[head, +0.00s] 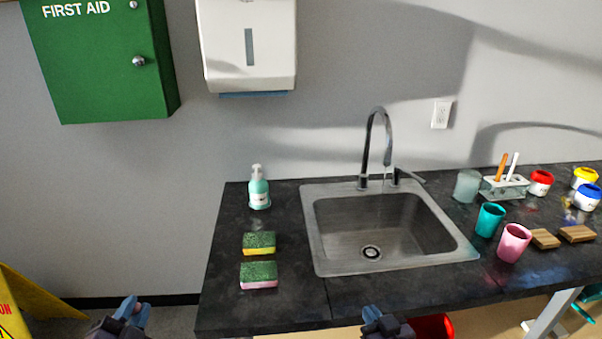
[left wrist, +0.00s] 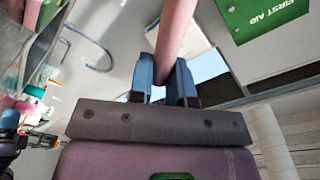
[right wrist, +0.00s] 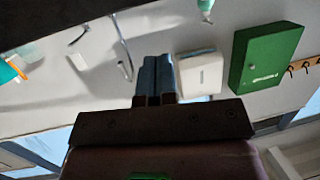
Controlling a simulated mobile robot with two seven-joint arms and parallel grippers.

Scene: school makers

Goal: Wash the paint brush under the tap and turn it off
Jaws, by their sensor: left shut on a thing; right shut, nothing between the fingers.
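My left gripper (head: 132,308) is low at the left, off the counter's left end. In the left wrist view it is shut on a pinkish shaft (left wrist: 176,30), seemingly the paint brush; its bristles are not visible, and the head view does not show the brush. My right gripper (head: 372,314) is shut and empty at the counter's front edge, below the sink; its closed fingers show in the right wrist view (right wrist: 155,75). The curved metal tap (head: 369,140) stands behind the steel sink (head: 322,258), with a lever (head: 408,176) at its right. I cannot tell whether water runs.
On the dark counter (head: 225,300), two sponges (head: 258,275) and a soap bottle (head: 259,190) stand left of the sink. Right of it are cups (head: 514,242), a brush holder (head: 503,190), paint pots (head: 540,183) and wooden blocks (head: 577,234). A yellow sign (head: 35,300) stands at lower left.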

